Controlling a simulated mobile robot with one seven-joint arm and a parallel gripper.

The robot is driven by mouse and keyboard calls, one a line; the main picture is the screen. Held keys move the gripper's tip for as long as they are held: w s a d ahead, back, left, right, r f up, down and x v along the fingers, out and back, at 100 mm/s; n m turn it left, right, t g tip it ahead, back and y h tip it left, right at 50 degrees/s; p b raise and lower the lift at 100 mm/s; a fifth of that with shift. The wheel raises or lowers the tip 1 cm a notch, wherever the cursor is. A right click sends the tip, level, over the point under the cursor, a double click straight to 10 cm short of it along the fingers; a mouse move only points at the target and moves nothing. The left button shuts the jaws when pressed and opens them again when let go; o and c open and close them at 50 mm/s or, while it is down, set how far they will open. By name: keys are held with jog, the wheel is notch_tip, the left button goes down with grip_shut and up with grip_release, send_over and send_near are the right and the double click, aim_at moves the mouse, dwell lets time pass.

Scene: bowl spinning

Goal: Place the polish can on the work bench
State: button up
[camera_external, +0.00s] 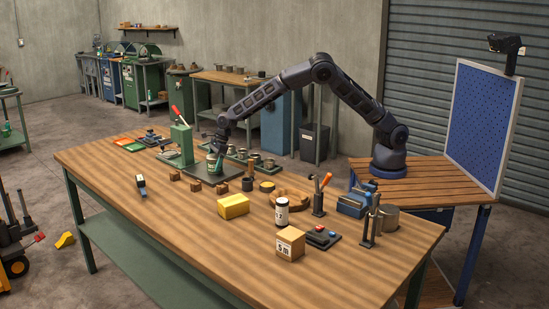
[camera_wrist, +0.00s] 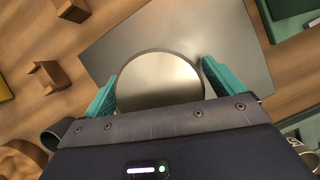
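A green and white can (camera_external: 212,164) stands upright on a dark flat plate (camera_external: 217,179) at the back left of the work bench (camera_external: 160,225). My gripper (camera_external: 215,150) is lowered over this can. In the wrist view, the can's round metallic top (camera_wrist: 160,82) lies between the two teal fingers of my gripper (camera_wrist: 159,85). The fingers are on either side of it. The views do not show clearly whether they press on it. The can's label is too small to read, so I cannot confirm it is the polish can.
A green press (camera_external: 181,140) with a red handle stands left of the can. The bench's left front is clear.

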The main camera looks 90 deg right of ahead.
jog(key=shift+r, duration=0.4)
jog(key=v, duration=1.2)
jog(key=s+d+r+n, duration=0.1)
jog(key=s+r+n, duration=0.45)
jog(key=s, duration=0.45)
jog(key=s+d+r+n+y, duration=0.1)
jog(key=s+d+r+n, duration=0.1)
jog(key=s+r+n, duration=0.5)
jog(key=s+d+r+n, duration=0.15)
jog(key=s+r, duration=0.35)
jog(key=s, duration=0.7)
jog(key=s+f+n+h, duration=0.2)
jog(key=s+n, duration=1.4)
jog(key=s, duration=1.6)
jog(key=shift+d+n+t+h, duration=0.3)
jog(key=shift+d+h, duration=0.2)
